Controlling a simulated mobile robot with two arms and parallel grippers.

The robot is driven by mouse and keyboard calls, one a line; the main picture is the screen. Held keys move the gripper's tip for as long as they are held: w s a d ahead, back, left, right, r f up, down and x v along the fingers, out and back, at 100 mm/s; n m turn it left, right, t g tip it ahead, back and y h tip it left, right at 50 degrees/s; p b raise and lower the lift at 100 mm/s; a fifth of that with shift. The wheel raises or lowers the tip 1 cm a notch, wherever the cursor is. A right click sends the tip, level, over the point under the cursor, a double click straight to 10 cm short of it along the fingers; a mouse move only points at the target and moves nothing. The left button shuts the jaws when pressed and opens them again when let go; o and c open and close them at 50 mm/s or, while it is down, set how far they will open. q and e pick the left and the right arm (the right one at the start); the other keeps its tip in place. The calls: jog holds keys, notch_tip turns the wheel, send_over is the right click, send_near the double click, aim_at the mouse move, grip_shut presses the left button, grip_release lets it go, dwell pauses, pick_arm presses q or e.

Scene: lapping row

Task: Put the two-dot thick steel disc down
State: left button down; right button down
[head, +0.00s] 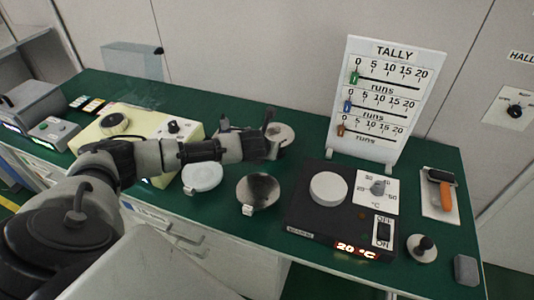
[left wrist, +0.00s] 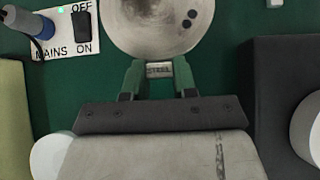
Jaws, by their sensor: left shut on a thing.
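The two-dot steel disc (left wrist: 160,22) fills the top middle of the left wrist view, with two dark dots near its right edge. My left gripper (left wrist: 158,70) is shut on the disc's small tab, which has lettering on it. In the head view the disc (head: 284,133) shows partly behind my left gripper (head: 268,140), at the back middle of the green bench. I cannot tell whether it touches the bench. My right gripper is not in view.
Another steel disc (head: 258,190) and a white disc (head: 203,177) lie nearer the front. A black hotplate (head: 305,215) with a white disc (head: 328,189) stands right. A tally board (head: 390,100) stands behind. A cream machine (head: 160,125) is left. A mains switch (left wrist: 82,28) is close by.

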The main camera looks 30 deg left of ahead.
pick_arm(q)
jog(key=shift+f, duration=1)
jog(key=shift+f, duration=0.15)
jog(key=c, duration=0.9)
grip_release()
jog(key=v, duration=1.2)
jog(key=shift+p, duration=0.4)
